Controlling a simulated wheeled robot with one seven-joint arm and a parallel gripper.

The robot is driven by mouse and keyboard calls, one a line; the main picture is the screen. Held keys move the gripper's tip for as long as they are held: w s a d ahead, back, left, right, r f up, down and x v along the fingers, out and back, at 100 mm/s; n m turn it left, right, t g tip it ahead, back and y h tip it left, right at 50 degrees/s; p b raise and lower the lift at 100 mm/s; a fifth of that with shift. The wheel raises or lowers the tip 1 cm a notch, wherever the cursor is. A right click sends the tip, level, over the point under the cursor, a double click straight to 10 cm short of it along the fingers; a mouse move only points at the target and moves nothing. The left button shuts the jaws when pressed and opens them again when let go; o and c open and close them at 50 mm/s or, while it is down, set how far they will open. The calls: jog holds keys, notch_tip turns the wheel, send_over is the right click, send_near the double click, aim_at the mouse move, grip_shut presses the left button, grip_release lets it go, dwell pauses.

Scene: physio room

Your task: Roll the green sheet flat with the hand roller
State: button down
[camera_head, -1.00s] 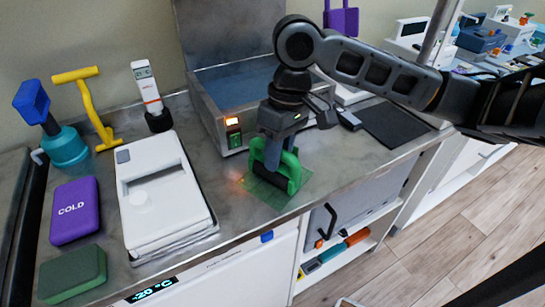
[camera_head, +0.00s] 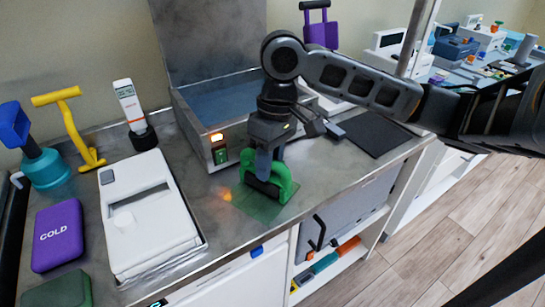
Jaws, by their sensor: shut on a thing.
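The green sheet (camera_head: 243,209) lies on the metal counter in front of the water bath, thin and see-through. The hand roller has a green frame (camera_head: 284,185) and a dark roller, and stands over the sheet's back right part. Its dark roller is close to or on the sheet; I cannot tell if it presses. My gripper (camera_head: 264,166) points down and is shut on the green frame's top bar. The frame and my fingers hide part of the roller and some of the sheet.
A metal water bath (camera_head: 196,128) with a lit orange switch stands right behind the sheet. A white lidded unit (camera_head: 150,222) is to the left, with a purple cold pack (camera_head: 58,238) beyond it. A dark mat (camera_head: 375,134) lies to the right. The counter's front edge is close.

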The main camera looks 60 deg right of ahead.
jog(key=shift+w+a+p, duration=0.25)
jog(key=shift+a+p, duration=0.05)
jog(key=shift+a, duration=1)
jog(key=shift+w+a+p, duration=0.2)
jog(key=shift+a+p, duration=0.1)
jog(key=shift+a, duration=1)
jog(key=shift+s+d+b, duration=0.15)
jog(key=shift+s+d, duration=0.05)
jog(key=shift+d, duration=0.95)
jog(key=shift+s+d+b, duration=0.15)
jog(key=shift+s+d, duration=0.05)
jog(key=shift+d, duration=1)
jog(key=shift+s+d+b, duration=0.15)
jog(key=shift+s+d, duration=0.05)
jog(key=shift+d, duration=0.95)
notch_tip(320, 180, up, 8)
jog(key=p, duration=0.7)
